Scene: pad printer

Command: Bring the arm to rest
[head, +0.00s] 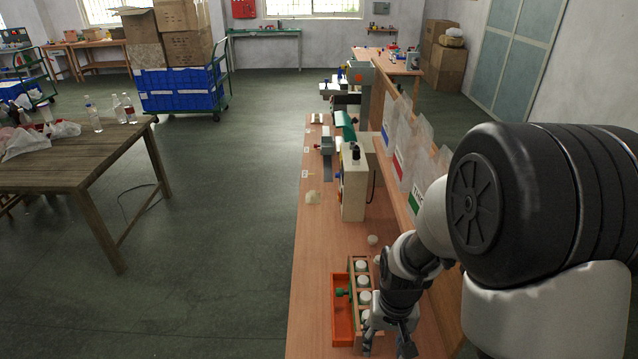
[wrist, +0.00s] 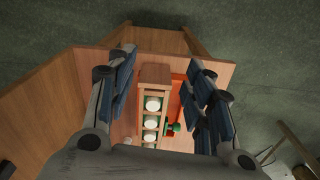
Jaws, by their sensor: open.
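My gripper (head: 389,338) hangs over the near end of the long wooden workbench (head: 312,240), just right of a wooden rack (head: 352,268) holding several round white pieces. In the wrist view the two fingers of my gripper (wrist: 162,92) are spread wide apart with nothing between them touching. The rack (wrist: 155,74) with its white pieces (wrist: 152,104) shows below, in the gap between the fingers. My arm reaches in from the right of the head view.
The pad printer (head: 354,185) stands further along the bench. Clear bags hang on a wooden panel at right. A wooden table (head: 70,165) stands at left; the floor between is clear.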

